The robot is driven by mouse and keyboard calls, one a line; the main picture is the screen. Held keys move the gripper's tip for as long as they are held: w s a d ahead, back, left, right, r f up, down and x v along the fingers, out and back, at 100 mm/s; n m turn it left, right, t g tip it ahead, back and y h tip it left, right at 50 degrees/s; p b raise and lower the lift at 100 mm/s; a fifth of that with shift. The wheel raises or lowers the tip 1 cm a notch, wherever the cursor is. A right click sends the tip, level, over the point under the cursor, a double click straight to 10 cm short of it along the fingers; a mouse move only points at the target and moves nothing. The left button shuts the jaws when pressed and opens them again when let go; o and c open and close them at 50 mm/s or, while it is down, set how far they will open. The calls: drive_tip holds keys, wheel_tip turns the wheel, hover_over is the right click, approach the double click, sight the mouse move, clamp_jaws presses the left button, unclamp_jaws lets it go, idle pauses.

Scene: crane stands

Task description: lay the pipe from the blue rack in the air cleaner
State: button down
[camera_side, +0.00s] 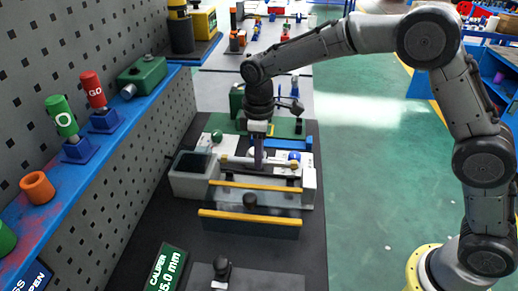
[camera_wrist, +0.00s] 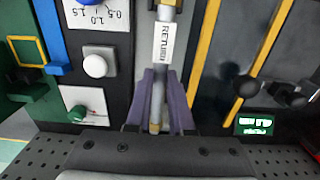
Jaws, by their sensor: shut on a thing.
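My gripper (camera_side: 258,163) is shut on a pipe (camera_side: 285,164). The pipe lies roughly level across the jaws, with a brass-coloured fitting at its left end. In the wrist view the pipe (camera_wrist: 158,92), grey with a white printed label, runs between the two purple fingers of my gripper (camera_wrist: 162,98). Below it is a unit that looks like the air cleaner, with a grey open-topped box (camera_side: 188,184) at its left. Whether the pipe touches the unit I cannot tell. I cannot clearly pick out a blue rack at the work.
A clear cover with yellow bars (camera_side: 248,225) and a black knob (camera_side: 251,202) lies in front. A white knob (camera_wrist: 96,65) and a green knob (camera_wrist: 78,112) stand beside the pipe.

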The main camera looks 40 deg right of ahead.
drive_tip(key=shift+f, duration=3.15)
drive_tip(key=c, duration=0.7)
unclamp_jaws()
wheel_tip(320, 180, up, 14)
drive_tip(key=shift+f, duration=0.1)
drive_tip(key=shift+d, duration=0.15)
